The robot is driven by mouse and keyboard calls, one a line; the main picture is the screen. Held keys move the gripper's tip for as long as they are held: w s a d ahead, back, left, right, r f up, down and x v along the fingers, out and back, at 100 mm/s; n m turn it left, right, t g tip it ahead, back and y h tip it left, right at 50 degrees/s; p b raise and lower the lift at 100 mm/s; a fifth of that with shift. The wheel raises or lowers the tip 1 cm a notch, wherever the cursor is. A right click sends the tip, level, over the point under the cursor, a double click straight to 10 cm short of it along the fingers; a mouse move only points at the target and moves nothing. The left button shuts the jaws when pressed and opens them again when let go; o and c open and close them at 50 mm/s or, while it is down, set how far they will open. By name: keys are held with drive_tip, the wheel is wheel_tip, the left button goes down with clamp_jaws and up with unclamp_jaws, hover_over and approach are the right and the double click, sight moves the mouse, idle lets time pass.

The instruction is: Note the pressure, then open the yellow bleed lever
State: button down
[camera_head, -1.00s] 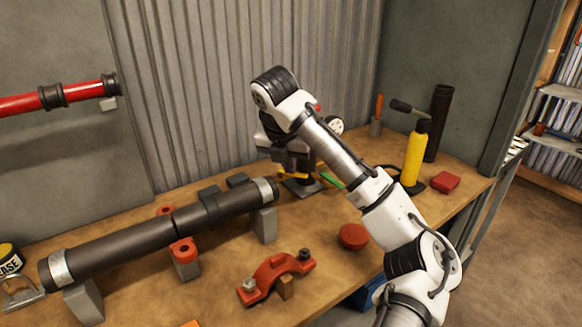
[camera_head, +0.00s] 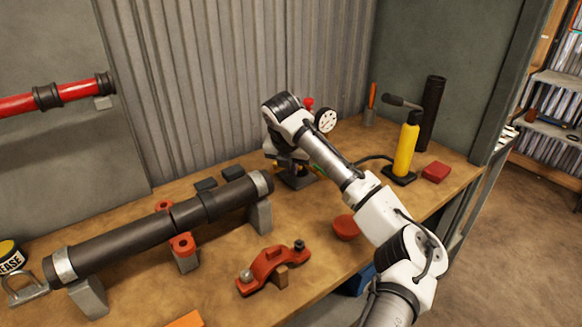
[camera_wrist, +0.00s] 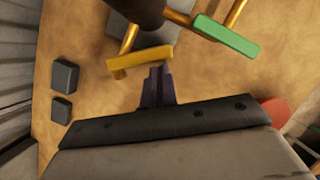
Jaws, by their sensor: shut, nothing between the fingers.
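The yellow bleed lever (camera_wrist: 140,58) shows in the wrist view as a short yellow bar on a brass pipe. My gripper (camera_wrist: 160,72) is shut and empty, its fingertips close to the lever's near side; I cannot tell whether they touch it. A green lever (camera_wrist: 227,36) sits to the right on another brass pipe. In the head view the pressure gauge (camera_head: 326,121) is a white round dial above the dark stand (camera_head: 297,178); its reading is too small to make out. My arm hides most of the yellow lever there.
A dark pipe (camera_head: 130,232) lies on blocks at the left of the bench. A red clamp half (camera_head: 272,268) and a red cap (camera_head: 346,227) lie in front. A yellow hand pump (camera_head: 406,148) with a hose and a red block (camera_head: 437,172) stand right. Two dark blocks (camera_wrist: 65,76) lie left of my gripper.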

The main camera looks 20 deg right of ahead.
drive_tip(key=shift+w+d+r+n+y+p, duration=0.1)
drive_tip(key=shift+w+d+n+y+p, duration=0.2)
drive_tip(key=shift+n+p, duration=0.35)
drive_tip(key=shift+w+d+p, duration=0.2)
drive_tip(key=shift+d+p, duration=0.1)
drive_tip(key=shift+d, duration=0.05)
